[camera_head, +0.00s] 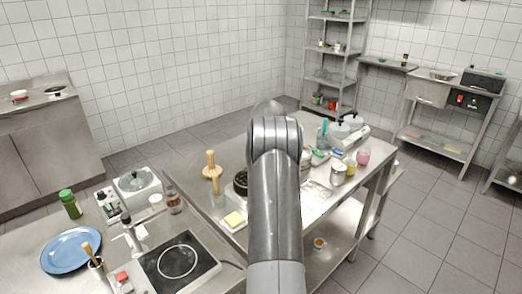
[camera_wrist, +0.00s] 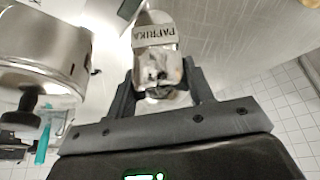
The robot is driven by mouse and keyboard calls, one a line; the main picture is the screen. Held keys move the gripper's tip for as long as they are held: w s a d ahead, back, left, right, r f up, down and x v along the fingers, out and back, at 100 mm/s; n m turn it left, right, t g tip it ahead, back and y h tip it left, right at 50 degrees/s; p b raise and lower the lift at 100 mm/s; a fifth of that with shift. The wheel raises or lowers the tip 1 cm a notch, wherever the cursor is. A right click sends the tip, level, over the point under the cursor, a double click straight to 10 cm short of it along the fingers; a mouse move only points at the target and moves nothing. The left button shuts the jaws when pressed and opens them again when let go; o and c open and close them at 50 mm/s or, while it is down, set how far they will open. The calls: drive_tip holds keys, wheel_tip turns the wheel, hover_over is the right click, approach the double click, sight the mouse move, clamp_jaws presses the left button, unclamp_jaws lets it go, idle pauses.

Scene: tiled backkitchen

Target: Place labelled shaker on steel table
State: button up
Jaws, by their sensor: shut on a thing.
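A metal shaker labelled PAPRIKA (camera_wrist: 153,38) is between the two fingers of my gripper (camera_wrist: 160,82) in the wrist view. The gripper is shut on it, and its label reads upside down. A brushed steel surface (camera_wrist: 235,38) lies behind the shaker; I cannot tell whether the shaker touches it. In the head view a steel table (camera_head: 238,150) stands in the middle of the room, and my arm reaches over it. The arm hides my gripper and the shaker there.
A large steel pot (camera_wrist: 40,48) is left of the gripper in the wrist view. A hotplate (camera_head: 178,262) is in front.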

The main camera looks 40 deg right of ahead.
drive_tip(key=o, duration=1.1)
drive_tip(key=v, duration=1.2)
drive_tip(key=s+a+r+n, duration=0.1)
drive_tip(key=s+a+r, duration=0.2)
drive_tip(key=a, duration=0.7)
drive_tip(key=s+a+r+n+t+y, duration=0.1)
drive_tip(key=s+a+r, duration=0.25)
drive_tip(key=a, duration=0.65)
drive_tip(key=s+a+r+n, duration=0.15)
drive_tip(key=a+r, duration=0.25)
drive_tip(key=a, duration=0.5)
drive_tip(key=s+a+f+n, duration=0.1)
drive_tip(key=s+a+f, duration=0.1)
drive_tip(key=s+a, duration=0.4)
drive_tip(key=s+a+f+n+y, duration=0.1)
drive_tip(key=s+a+f, duration=0.2)
drive_tip(key=s+a, duration=0.3)
drive_tip(key=s+a+f+n+t, duration=0.1)
drive_tip(key=s+a+f, duration=0.2)
drive_tip(key=s+a, duration=0.4)
drive_tip(key=shift+s+n+y, duration=0.35)
drive_tip(key=shift+s+y, duration=0.05)
drive_tip(key=shift+s, duration=1.8)
